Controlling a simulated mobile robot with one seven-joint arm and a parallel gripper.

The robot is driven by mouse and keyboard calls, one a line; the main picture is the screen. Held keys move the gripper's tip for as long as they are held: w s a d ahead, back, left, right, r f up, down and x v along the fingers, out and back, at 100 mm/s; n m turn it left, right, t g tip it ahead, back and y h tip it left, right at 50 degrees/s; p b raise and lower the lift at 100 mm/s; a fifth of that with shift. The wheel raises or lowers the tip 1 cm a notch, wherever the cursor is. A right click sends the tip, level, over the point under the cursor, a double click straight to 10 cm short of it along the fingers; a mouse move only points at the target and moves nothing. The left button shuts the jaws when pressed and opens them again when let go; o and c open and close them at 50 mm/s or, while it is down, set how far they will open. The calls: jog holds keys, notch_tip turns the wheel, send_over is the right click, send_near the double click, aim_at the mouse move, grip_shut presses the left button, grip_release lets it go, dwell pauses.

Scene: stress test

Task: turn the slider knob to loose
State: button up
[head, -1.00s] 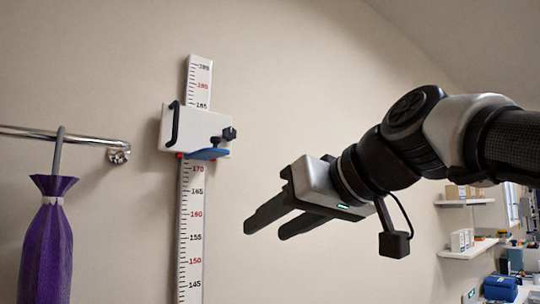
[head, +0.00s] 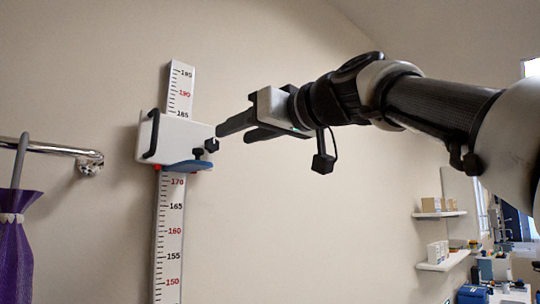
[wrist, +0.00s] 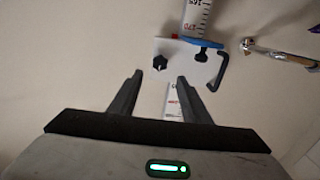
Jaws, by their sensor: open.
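The white slider block (head: 172,141) sits on the upright height scale (head: 170,215) on the wall, with a black handle (head: 152,134) on its left. A dark faceted knob (head: 212,145) is at its right end; it also shows in the wrist view (wrist: 160,62). A second small black knob (head: 198,154) is by the blue plate (head: 188,166) below the block. My gripper (head: 232,134) is open and empty, just right of the block. In the wrist view, the faceted knob lies beyond and between my fingertips (wrist: 160,76). No contact is visible.
A metal rail (head: 50,149) with a purple hanging umbrella-like item (head: 18,240) is on the left wall. Shelves with boxes (head: 440,212) are at the lower right. The wall between scale and shelves is bare.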

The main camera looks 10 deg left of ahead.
aim_at(214, 142)
jog(key=p+x, duration=0.2)
jog(key=x, duration=0.6)
jog(key=shift+w, duration=0.1)
jog(key=shift+d, duration=0.1)
jog(key=shift+c, duration=0.4)
jog(key=c, duration=1)
jog(key=shift+o, duration=0.2)
